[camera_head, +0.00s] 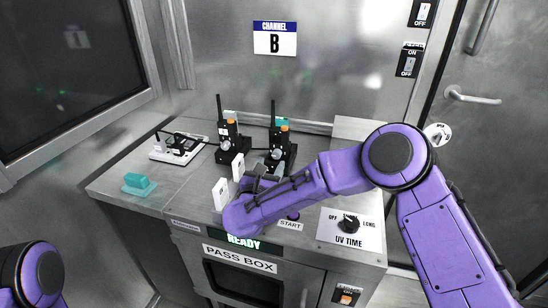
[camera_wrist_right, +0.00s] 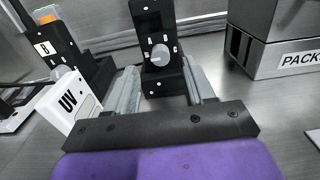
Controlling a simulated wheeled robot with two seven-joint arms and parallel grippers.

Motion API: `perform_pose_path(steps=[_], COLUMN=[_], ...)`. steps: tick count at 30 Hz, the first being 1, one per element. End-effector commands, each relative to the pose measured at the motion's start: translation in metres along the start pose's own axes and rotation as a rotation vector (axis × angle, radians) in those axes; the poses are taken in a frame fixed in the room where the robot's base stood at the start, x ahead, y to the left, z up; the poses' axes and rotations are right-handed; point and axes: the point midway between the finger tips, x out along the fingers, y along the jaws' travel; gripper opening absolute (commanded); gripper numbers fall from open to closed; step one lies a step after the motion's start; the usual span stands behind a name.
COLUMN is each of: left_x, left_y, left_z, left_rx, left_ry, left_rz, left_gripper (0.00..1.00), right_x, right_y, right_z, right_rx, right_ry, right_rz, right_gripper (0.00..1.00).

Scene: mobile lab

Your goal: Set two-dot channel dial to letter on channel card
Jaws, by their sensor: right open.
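The channel card (camera_head: 275,39) on the back wall reads "CHANNEL B". Two black radios with antennas stand upright on the cabinet top, a left radio (camera_head: 230,146) and a right radio (camera_head: 279,150). My right gripper (camera_head: 268,170) is at the front of the right radio. In the right wrist view, my right gripper (camera_wrist_right: 162,72) is open, its grey fingers to either side of this radio's front (camera_wrist_right: 152,20). A round grey dial (camera_wrist_right: 162,55) with small white marks around it shows between the fingertips. I cannot clearly read its setting. My left gripper is out of view.
White UV blocks (camera_head: 221,193) stand left of my right gripper. A teal block (camera_head: 139,184) and a white tray (camera_head: 178,148) are farther left. A UV time knob (camera_head: 350,224) sits at the cabinet's front right. A grey box (camera_wrist_right: 290,40) stands right of the radio.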

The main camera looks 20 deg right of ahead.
Motion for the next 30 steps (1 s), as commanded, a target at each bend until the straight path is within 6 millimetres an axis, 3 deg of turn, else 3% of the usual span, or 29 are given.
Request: perform_pose_path(steps=[3,7,17,22,30], left_x=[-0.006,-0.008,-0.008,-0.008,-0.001], left_y=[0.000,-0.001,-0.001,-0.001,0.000], left_z=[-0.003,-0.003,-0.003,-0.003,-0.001], left_rx=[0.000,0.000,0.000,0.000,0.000], left_ry=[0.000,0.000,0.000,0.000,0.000], left_rz=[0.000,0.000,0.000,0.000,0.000], left_gripper=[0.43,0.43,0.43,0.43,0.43], right_x=[0.025,0.041,0.047,0.047,0.047], right_y=[-0.001,0.000,0.000,0.000,0.000], right_z=[0.001,0.000,-0.001,-0.001,-0.003], right_rx=[0.000,-0.001,-0.001,-0.001,0.020], right_ry=[0.001,0.001,0.000,0.000,0.001], right_rz=[-0.004,-0.001,0.001,0.001,0.000], right_gripper=[0.54,0.54,0.54,0.00,0.00])
